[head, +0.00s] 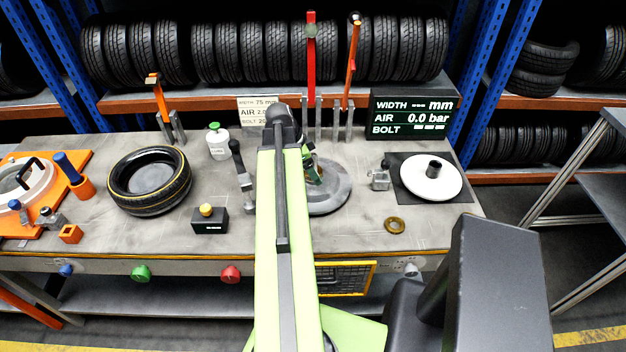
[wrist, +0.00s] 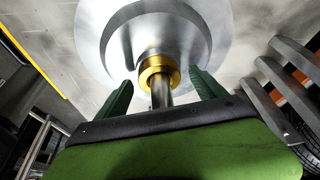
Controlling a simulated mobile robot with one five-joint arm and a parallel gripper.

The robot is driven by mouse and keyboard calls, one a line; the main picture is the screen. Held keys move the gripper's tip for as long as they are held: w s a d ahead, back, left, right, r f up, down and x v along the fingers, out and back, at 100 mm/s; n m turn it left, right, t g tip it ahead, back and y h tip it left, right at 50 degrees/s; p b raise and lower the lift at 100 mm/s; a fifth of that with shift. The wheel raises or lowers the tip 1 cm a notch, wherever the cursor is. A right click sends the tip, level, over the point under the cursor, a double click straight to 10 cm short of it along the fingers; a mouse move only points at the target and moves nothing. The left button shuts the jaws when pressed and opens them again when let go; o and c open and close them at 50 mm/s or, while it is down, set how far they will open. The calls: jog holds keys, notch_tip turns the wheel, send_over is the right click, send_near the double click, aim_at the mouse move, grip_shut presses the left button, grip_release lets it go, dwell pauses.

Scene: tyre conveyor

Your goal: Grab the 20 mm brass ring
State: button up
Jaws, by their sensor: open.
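In the wrist view a brass ring (wrist: 159,72) sits around a steel post (wrist: 161,94) at the centre of a round metal flange (wrist: 110,35). My gripper (wrist: 160,78) is open, with one green finger on each side of the post and ring. Gaps show between the fingers and the ring. In the head view my gripper (head: 313,172) is over the grey disc (head: 335,195), and my arm hides much of it. A second brass ring (head: 395,226) lies flat on the bench at the front right. I cannot read a size on either ring.
A tyre (head: 149,181) lies on the bench at the left. A black box with a yellow button (head: 208,217) is left of my arm. A white disc (head: 431,178) lies on a black mat at the right. Upright posts (head: 334,122) stand behind the grey disc.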

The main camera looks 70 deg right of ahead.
jog(key=shift+r, duration=0.1)
jog(key=shift+c, duration=0.3)
grip_shut()
jog(key=shift+r, duration=0.1)
